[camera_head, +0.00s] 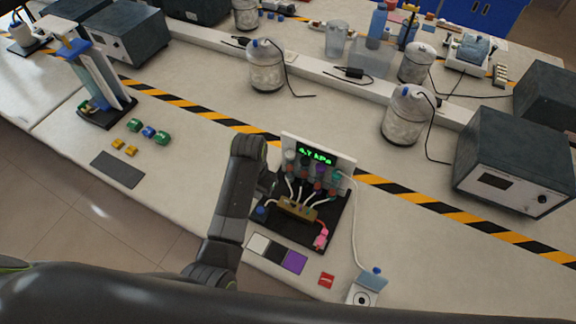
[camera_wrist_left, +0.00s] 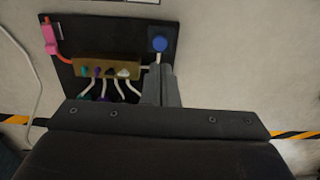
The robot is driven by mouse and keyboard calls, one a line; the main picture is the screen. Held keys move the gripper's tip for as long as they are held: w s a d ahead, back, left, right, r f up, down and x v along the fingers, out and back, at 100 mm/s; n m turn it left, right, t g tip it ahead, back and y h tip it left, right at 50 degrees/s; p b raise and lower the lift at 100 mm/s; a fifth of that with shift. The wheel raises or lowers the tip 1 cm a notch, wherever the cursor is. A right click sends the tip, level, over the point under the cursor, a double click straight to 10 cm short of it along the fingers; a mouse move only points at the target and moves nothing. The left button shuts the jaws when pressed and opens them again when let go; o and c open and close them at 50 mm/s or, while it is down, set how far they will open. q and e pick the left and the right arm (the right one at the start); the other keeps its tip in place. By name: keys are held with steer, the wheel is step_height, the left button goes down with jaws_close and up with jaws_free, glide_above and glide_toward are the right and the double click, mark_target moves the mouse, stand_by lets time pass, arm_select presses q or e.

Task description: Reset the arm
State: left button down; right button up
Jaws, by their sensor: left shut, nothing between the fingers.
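My left arm (camera_head: 232,200) rises from the lower middle of the head view and bends over the left side of a black board. My left gripper (camera_head: 267,186) is near the board's left edge, partly hidden by the arm. In the left wrist view its fingers (camera_wrist_left: 164,72) are shut and empty, beside a blue knob (camera_wrist_left: 159,44). I cannot tell whether they touch the board. The board (camera_wrist_left: 119,35) carries a brass manifold (camera_wrist_left: 107,68) with white tubes and a pink clip (camera_wrist_left: 49,38). My right gripper is out of view.
A panel with a green pressure readout (camera_head: 317,154) stands behind the board. Coloured squares (camera_head: 271,252), a red tag (camera_head: 326,281) and a small white device (camera_head: 363,291) lie in front. Glass jars (camera_head: 266,68) and a grey box (camera_head: 515,160) stand farther back.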

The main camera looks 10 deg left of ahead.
arm_select(q)
steer(key=s+a+n+t+y, duration=0.1)
steer(key=s+a+n+t, duration=0.15)
steer(key=s+a, duration=1)
steer(key=s+a+r+n+t, duration=0.15)
steer(key=s+a+r, duration=0.25)
steer(key=s+r, duration=0.55)
step_height(320, 180, down, 36)
steer(key=s+a+f+g+b, duration=0.1)
steer(key=s+a+g+b, duration=0.1)
steer(key=b, duration=0.6)
steer(key=s+f+b, duration=0.3)
steer(key=s+f, duration=0.4)
steer(key=f, duration=0.3)
steer(key=s+d+f+b, duration=0.1)
steer(key=s+f+b, duration=0.2)
steer(key=s+f, duration=0.4)
steer(key=shift+s+d+f+n+g, duration=0.2)
steer(key=shift+s+f+n+g, duration=0.15)
steer(key=shift+f, duration=1.1)
